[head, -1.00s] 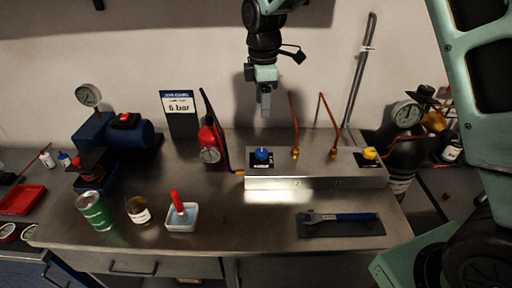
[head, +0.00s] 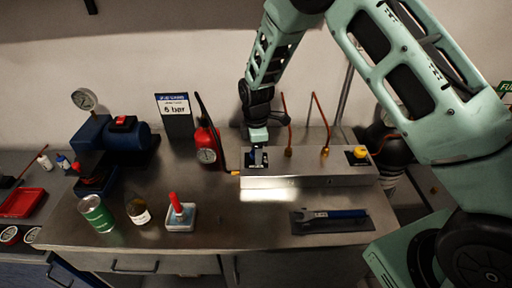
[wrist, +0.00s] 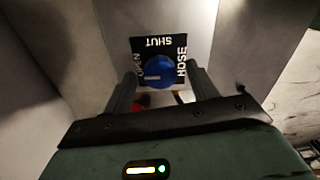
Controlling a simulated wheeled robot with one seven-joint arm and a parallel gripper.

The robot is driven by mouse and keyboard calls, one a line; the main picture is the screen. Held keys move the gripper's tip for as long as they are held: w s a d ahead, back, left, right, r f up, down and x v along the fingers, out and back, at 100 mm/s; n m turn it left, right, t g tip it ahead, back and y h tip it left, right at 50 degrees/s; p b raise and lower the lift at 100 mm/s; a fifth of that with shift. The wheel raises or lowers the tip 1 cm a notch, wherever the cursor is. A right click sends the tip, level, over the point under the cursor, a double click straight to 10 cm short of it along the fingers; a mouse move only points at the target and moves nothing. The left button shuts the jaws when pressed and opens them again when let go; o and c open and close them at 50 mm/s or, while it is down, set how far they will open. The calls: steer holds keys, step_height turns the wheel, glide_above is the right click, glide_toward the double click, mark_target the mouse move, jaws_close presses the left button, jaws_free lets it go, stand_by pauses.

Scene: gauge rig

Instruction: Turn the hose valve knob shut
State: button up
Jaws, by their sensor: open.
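The blue hose valve knob (wrist: 161,71) sits on a black label plate (wrist: 144,44) on the metal manifold. The plate reads SHUT, OPEN and HOSE. A pale mark on the knob points toward the OPEN side. My gripper (wrist: 163,82) is open, with one finger on each side of the knob in the wrist view. I cannot tell whether the fingers touch it. In the head view my gripper (head: 257,160) is right over the knob and hides most of it.
The manifold (head: 310,181) also carries a yellow knob (head: 360,152) and copper pipes. A red extinguisher-like bottle with a gauge (head: 206,144) stands close on the left. A wrench (head: 335,214) lies in front on a dark mat.

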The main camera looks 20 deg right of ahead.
steer(key=shift+f, duration=0.1)
steer(key=c, duration=1)
steer(key=m+b, duration=0.2)
steer(key=m, duration=0.2)
steer(key=shift+m, duration=0.4)
steer(key=m+b, duration=0.1)
steer(key=m, duration=0.3)
steer(key=shift+m, duration=0.3)
steer(key=m, duration=0.4)
steer(key=shift+b, duration=0.3)
steer(key=shift+m, duration=2.2)
